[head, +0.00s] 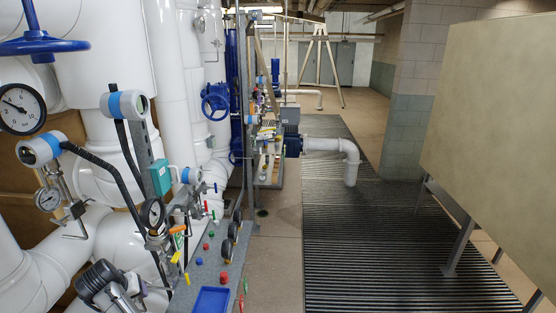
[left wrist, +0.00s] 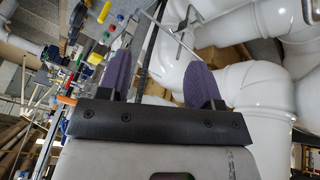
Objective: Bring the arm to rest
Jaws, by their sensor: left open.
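My left gripper (head: 128,292) is low at the left of the head view, in front of the white pipes and left of the grey panel. In the left wrist view my left gripper (left wrist: 162,78) has its two purple-padded fingers spread apart, with nothing between them. Behind the fingers are white pipes (left wrist: 245,90) and a thin metal bracket (left wrist: 178,32). I cannot tell how far the fingertips are from these. My right arm and gripper are not in view.
The grey panel (head: 185,298) carries coloured knobs, small valves and a blue tray (head: 211,300). Gauges (head: 20,108) and large white pipes (head: 163,70) crowd the left. The grated floor (head: 390,240) is mostly open. A beige board (head: 495,110) stands at right.

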